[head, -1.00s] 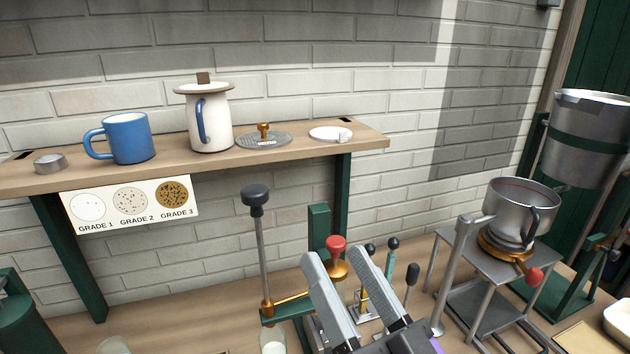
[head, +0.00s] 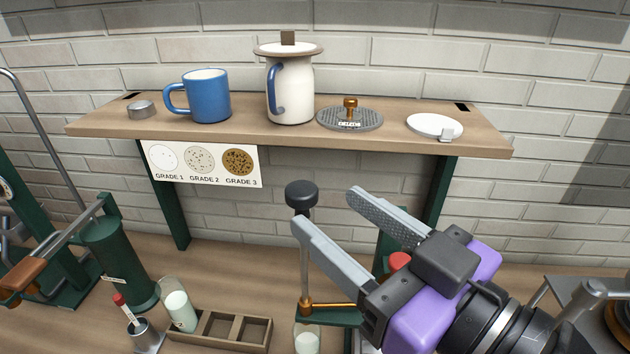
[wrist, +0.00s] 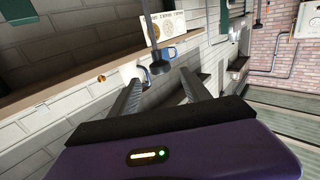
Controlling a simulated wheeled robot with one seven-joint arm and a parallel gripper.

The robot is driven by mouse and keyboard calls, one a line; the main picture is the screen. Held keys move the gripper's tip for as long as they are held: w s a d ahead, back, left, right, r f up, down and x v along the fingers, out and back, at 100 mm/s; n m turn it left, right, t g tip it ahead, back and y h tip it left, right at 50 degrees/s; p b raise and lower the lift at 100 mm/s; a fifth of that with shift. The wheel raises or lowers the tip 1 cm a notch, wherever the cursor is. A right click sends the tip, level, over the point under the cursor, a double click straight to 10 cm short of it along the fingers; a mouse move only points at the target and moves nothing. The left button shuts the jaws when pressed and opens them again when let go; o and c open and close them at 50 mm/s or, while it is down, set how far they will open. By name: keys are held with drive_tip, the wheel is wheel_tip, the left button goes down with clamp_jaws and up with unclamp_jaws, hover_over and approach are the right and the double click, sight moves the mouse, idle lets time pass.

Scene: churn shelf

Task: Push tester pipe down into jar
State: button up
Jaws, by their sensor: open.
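The tester pipe is a thin upright grey rod with a black knob (head: 302,195) on top, held in a green stand with a brass arm (head: 328,306). Below it a glass jar (head: 306,341) of white liquid shows at the bottom edge. In the head view my gripper (head: 324,208) is open and empty, its fingertips up near the knob. One finger crosses in front of the rod just under the knob. In the wrist view the knob (wrist: 160,62) appears near the gap between the fingertips (wrist: 161,80). I cannot tell whether they touch it.
A wooden shelf (head: 480,139) above holds a blue mug (head: 206,97), a cream jug (head: 290,92), a perforated disc (head: 350,119) and a white dish (head: 434,125). A wooden rack (head: 222,328) and another jar (head: 180,310) stand left. A red knob (head: 400,261) is behind my gripper.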

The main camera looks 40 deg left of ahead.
sight(311, 198)
drive_tip(key=p+x, duration=0.2)
drive_tip(key=x, duration=0.4)
drive_tip(key=shift+a, duration=0.25)
clamp_jaws()
idle(1.2)
